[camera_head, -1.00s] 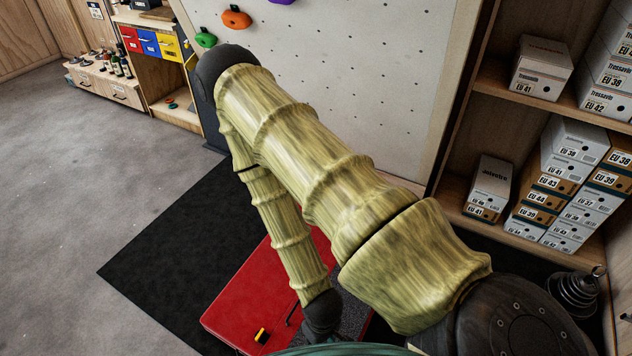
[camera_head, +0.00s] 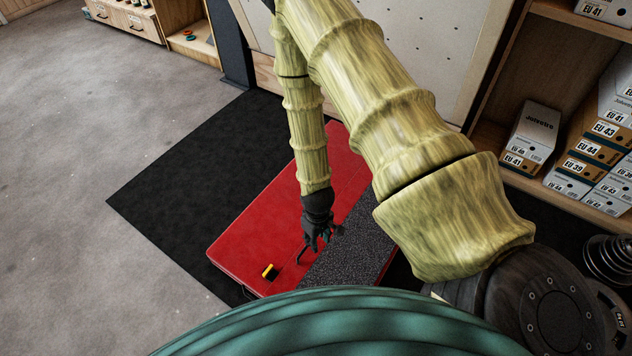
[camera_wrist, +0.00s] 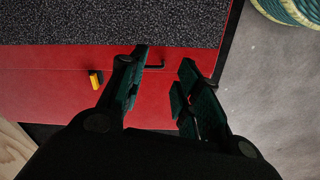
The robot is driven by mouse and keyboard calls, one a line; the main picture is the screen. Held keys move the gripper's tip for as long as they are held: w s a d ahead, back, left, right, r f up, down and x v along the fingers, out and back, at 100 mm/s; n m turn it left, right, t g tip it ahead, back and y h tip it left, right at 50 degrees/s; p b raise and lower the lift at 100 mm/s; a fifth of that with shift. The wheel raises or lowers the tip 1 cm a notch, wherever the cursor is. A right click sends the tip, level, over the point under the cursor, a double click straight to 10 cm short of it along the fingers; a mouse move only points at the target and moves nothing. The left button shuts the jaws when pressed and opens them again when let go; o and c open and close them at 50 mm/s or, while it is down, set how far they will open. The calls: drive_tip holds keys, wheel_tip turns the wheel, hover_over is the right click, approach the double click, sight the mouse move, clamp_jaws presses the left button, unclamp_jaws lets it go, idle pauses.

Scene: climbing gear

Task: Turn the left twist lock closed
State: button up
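A small yellow-and-black piece (camera_head: 269,271), probably the twist lock, sits on the red case or pad (camera_head: 235,240) near its near left end. It also shows in the wrist view (camera_wrist: 96,79), left of my fingers. It is the only such piece I can see, and its exact turn position is too small to read. My gripper (camera_head: 322,240) hangs over the red surface, to the right of and beyond the yellow piece. In the wrist view my gripper (camera_wrist: 164,78) is open and empty, its fingers apart and not around the yellow piece.
A thin black handle (camera_wrist: 156,66) stands on the red surface near my fingers. A dark grey speckled panel (camera_head: 345,248) covers part of it. A black mat (camera_head: 170,195) lies underneath. Shoebox shelves (camera_head: 545,180) stand at right. Grey floor is clear at left.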

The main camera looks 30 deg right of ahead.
drive_tip(key=w+d+f+n+b, duration=0.2)
drive_tip(key=w+d+f+b, duration=0.45)
drive_tip(key=w+b, duration=0.5)
drive_tip(key=w+d+f+n+b, duration=0.1)
drive_tip(key=w+d+f+b, duration=0.55)
drive_tip(key=w+b, duration=0.5)
drive_tip(key=f+b, duration=0.2)
drive_tip(key=f, duration=0.1)
drive_tip(key=f+b, duration=0.2)
drive_tip(key=f, duration=0.1)
drive_tip(key=d+f+b, duration=0.1)
drive_tip(key=f, duration=0.3)
drive_tip(key=shift+s+b, duration=0.4)
drive_tip(key=shift+c, duration=0.2)
drive_tip(key=shift+a, duration=0.1)
clamp_jaws()
